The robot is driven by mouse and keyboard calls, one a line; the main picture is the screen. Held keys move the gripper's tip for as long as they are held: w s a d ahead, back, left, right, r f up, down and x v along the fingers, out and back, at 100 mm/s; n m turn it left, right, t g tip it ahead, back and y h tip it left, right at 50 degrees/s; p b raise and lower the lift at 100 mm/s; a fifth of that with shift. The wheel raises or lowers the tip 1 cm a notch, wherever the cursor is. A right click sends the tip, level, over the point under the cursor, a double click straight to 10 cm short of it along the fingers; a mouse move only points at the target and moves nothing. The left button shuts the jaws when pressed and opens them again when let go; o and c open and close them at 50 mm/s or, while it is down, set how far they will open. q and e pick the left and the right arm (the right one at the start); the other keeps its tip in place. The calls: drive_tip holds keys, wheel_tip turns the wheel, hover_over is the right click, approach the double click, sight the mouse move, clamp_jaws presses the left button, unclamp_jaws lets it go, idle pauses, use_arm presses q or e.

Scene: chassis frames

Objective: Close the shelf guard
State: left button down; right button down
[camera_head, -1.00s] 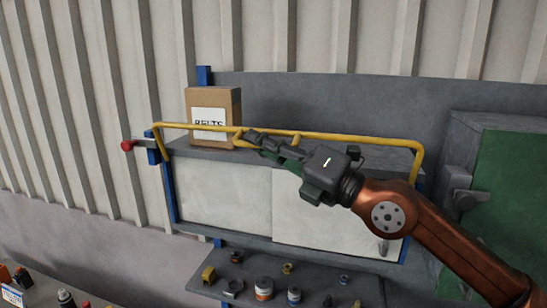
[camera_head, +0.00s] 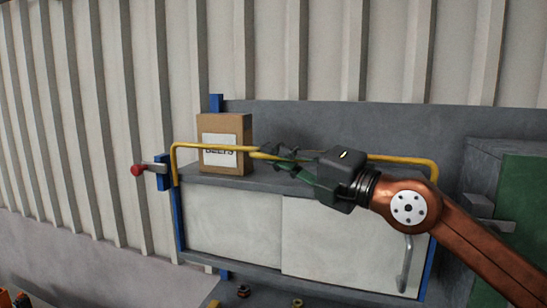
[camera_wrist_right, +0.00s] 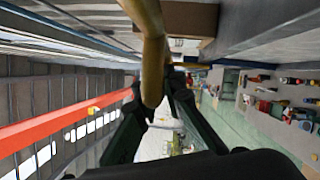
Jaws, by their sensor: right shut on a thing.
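The shelf guard (camera_head: 210,146) is a yellow tube frame along the front of the grey shelf top (camera_head: 260,183), standing about upright in the head view. Its long bar passes in front of a cardboard box. My right gripper (camera_head: 268,153) is shut on the bar, just right of the box. In the right wrist view the yellow bar (camera_wrist_right: 152,50) runs down between my two dark fingers (camera_wrist_right: 158,100). A latch with a red knob (camera_head: 138,170) sits on the blue post at the guard's left end. My left gripper is in neither view.
The brown box (camera_head: 234,130) stands on the shelf top behind the bar. White sliding doors (camera_head: 235,222) with a grey handle (camera_head: 404,263) are below. A green-fronted cabinet (camera_head: 522,195) stands at the right. Small parts lie on a lower shelf.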

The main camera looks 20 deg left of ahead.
drive_tip(key=c, duration=2)
unclamp_jaws()
drive_tip(key=v, duration=1.2)
drive_tip(key=shift+s, duration=0.1)
